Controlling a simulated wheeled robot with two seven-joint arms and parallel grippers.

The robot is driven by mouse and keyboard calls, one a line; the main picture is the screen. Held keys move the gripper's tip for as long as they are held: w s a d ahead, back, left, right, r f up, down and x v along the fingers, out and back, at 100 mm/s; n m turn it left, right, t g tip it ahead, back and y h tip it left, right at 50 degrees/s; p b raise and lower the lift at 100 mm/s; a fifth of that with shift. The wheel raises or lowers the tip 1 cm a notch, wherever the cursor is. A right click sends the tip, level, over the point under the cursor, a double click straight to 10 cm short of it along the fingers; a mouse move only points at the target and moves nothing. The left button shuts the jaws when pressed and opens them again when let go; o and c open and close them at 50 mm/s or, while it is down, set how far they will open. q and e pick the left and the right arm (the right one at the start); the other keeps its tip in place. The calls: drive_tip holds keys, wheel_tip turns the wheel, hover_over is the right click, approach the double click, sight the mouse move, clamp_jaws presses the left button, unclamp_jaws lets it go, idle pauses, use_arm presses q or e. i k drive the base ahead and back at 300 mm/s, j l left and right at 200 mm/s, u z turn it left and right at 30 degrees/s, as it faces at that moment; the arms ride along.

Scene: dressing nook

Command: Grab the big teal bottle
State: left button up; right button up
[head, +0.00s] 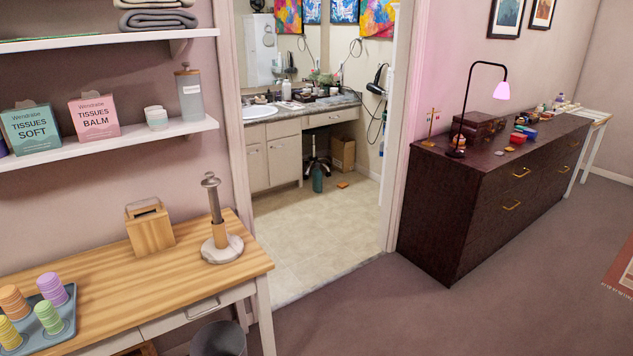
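A teal bottle (318,179) stands upright on the tiled floor of the bathroom, seen through the doorway in the head view. It is in front of a dark wheeled stool (317,160) under the vanity counter. It looks small and far away from here. Neither of my grippers shows in the head view.
A wooden table (100,290) with a tray of colored stacks stands at the left, with a grey bin (219,339) by its front. A dark dresser (470,207) stands right of the doorway. The tiled floor (315,235) between is clear; an orange item (342,184) lies near the bottle.

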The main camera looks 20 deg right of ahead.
sight(316, 173)
drive_tip(key=i+l+z, duration=0.75)
drive_tip(key=z, duration=0.15)
drive_tip(key=i+l+z, duration=0.1)
drive_tip(key=i+z, duration=0.75)
drive_tip(key=i+u, duration=0.2)
drive_tip(key=i, duration=0.35)
drive_tip(key=i+l+u, duration=0.2)
drive_tip(key=i, duration=0.3)
drive_tip(key=i+j+u, duration=0.2)
drive_tip(key=i+u, duration=0.5)
drive_tip(key=i, duration=0.2)
drive_tip(key=i+u, duration=0.35)
drive_tip(key=i+j, duration=0.1)
drive_tip(key=i, duration=0.6)
drive_tip(key=i+z, duration=0.15)
drive_tip(key=i, duration=0.6)
